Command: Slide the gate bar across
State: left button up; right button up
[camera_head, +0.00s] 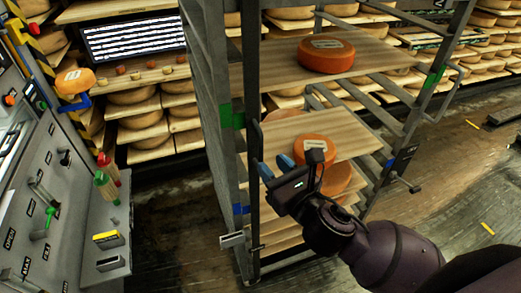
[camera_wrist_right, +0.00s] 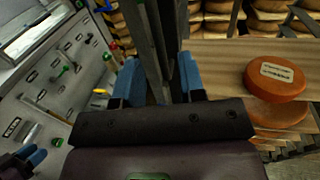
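The gate bar looks to be the dark upright bar (camera_head: 252,90) at the left front of the metal rack, beside the grey rack post (camera_head: 205,70). My right gripper (camera_head: 277,166) is close to this bar, on its right side in the head view. In the right wrist view its two blue fingers (camera_wrist_right: 158,82) stand wide apart. Dark uprights show in the gap between them, with space to the fingers; whether the bar lies fully between the fingertips I cannot tell. A blue-tipped part, probably my left gripper (camera_wrist_right: 32,160), shows at the lower left of the wrist view.
The rack's wooden shelves (camera_head: 285,95) hold orange cheese wheels (camera_head: 326,54), one close behind my right gripper. A grey control panel (camera_head: 35,180) with levers stands left. Cheese shelves line the back. The floor (camera_head: 455,175) right of the rack is mostly clear.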

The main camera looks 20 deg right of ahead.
aim_at(262, 154)
jog(key=shift+x, duration=2.75)
grip_shut()
